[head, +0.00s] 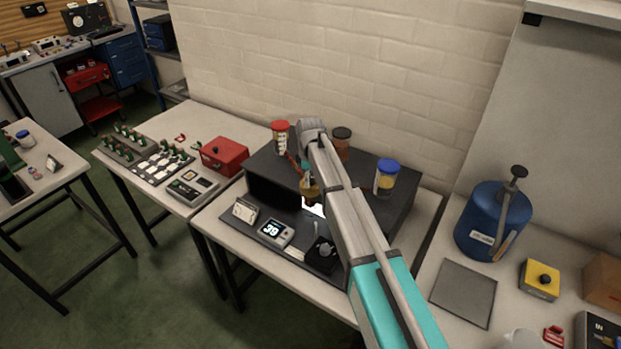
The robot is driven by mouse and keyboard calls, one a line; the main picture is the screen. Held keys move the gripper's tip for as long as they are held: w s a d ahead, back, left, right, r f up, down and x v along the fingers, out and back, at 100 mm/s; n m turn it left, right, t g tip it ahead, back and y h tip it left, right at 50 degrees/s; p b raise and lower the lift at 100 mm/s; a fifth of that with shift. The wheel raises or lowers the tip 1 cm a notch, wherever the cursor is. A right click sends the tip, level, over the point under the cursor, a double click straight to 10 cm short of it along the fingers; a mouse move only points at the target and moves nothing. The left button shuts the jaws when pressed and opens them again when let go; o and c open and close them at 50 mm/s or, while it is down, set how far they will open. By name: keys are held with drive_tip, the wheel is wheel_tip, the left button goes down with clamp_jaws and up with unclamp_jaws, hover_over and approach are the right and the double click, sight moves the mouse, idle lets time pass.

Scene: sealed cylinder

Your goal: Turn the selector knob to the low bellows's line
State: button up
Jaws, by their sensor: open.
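A dark bench unit (262,165) stands on the middle table, with a lower front panel. A small grey selector knob (324,250) sits on a black square base at the right of that panel. Jars with a red lid (281,138), a dark lid (341,141) and a blue lid (386,178) stand on the unit. I cannot make out which part is the low bellows, or the knob's line marks. My gripper (305,172) is above the unit's front, behind and left of the knob and apart from it. It is open; my arm partly hides it.
A display reading 39 (276,232) and a small white-faced gauge (245,210) sit left of the knob. A red box (224,156) is on the left table. A blue tank (493,220) and yellow button box (539,280) stand right. The brick wall is close behind.

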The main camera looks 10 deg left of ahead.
drive_tip(key=n, duration=0.3)
wheel_tip(320, 180, up, 14)
drive_tip(key=p, duration=1.4)
drive_tip(key=s+d+f+m+b, duration=0.3)
drive_tip(key=s+d+m, duration=0.1)
drive_tip(key=d, duration=0.5)
drive_tip(key=s+d+f+m+b, duration=0.3)
drive_tip(key=s+d+m, duration=0.2)
drive_tip(key=d, duration=0.5)
drive_tip(key=s+d+f+m+b, duration=0.3)
drive_tip(key=s+d+m, duration=0.1)
drive_tip(key=d, duration=0.5)
drive_tip(key=shift+s+d+f+m+b, duration=0.4)
drive_tip(key=shift+m, duration=0.2)
drive_tip(key=s+d+f+m+b, duration=0.3)
drive_tip(key=s+d+m, duration=0.3)
drive_tip(key=s+d, duration=0.2)
drive_tip(key=shift+s+d+f, duration=0.15)
drive_tip(key=shift+s+d, duration=0.15)
drive_tip(key=shift+s, duration=0.15)
idle(1.0)
